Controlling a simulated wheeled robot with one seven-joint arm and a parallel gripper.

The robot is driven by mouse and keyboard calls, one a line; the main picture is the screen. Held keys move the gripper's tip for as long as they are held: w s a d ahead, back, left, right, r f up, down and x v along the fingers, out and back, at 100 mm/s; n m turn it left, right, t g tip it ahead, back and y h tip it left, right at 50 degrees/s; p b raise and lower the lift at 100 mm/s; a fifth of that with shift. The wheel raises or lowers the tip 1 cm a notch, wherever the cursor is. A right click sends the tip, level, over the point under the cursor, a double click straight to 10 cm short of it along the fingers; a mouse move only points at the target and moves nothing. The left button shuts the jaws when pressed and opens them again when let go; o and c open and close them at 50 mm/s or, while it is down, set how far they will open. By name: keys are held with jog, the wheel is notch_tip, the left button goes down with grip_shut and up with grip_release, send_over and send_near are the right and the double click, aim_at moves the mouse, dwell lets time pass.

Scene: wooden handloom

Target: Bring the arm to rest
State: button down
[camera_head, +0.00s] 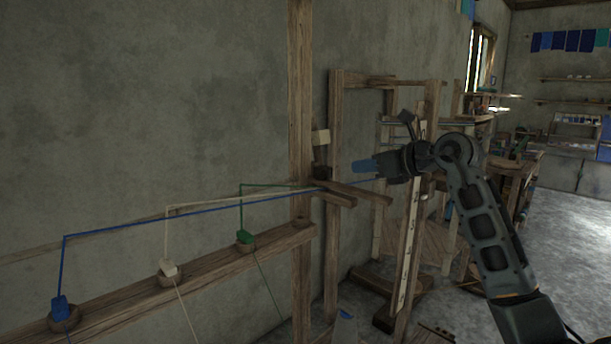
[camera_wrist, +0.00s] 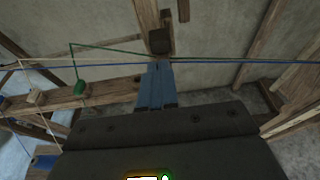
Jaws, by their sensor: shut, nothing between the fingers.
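My arm reaches in from the lower right in the head view, bent at the elbow. My gripper (camera_head: 356,166) points left toward the wooden post, its blue fingers shut and empty. In the wrist view the gripper (camera_wrist: 157,68) has its two blue fingers side by side with no gap showing. A blue thread (camera_wrist: 230,62) runs across just beyond the fingertips; I cannot tell whether it touches them. A dark block (camera_wrist: 159,41) on a wooden post lies just ahead of the fingertips.
A wooden rail (camera_head: 205,269) carries blue, white and green spools with threads rising from them. An upright post (camera_head: 300,120) and short wooden arms (camera_head: 352,190) stand near the gripper. A loom frame (camera_head: 336,210) is behind. Open floor (camera_head: 570,230) lies at right.

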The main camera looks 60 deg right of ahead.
jog(key=w+a+f+t+y, duration=0.2)
jog(key=w+a+y, duration=0.25)
jog(key=a, duration=0.55)
jog(key=s+a+f+m+t+y, duration=0.1)
jog(key=a+m+t+y, duration=0.25)
jog(key=a, duration=0.95)
jog(key=s+a+f+m+t+y, duration=0.1)
jog(key=a+m+t+y, duration=0.3)
jog(key=a, duration=0.9)
jog(key=s+a+f+m+h, duration=0.4)
jog(key=s+m+h, duration=0.15)
jog(key=m, duration=0.35)
jog(key=s+a+f+m+h, duration=0.45)
jog(key=s+m, duration=0.25)
jog(key=m, duration=0.3)
jog(key=s+f+m+g, duration=0.3)
jog(key=s+f+g, duration=0.1)
jog(key=s, duration=0.4)
jog(key=s+f+m+g+y, duration=0.1)
jog(key=s+f+m+g, duration=0.3)
jog(key=s, duration=0.5)
notch_tip(320, 180, down, 3)
jog(key=shift+s+r+g, duration=0.2)
jog(key=shift+s+g, duration=0.05)
jog(key=shift+g, duration=0.2)
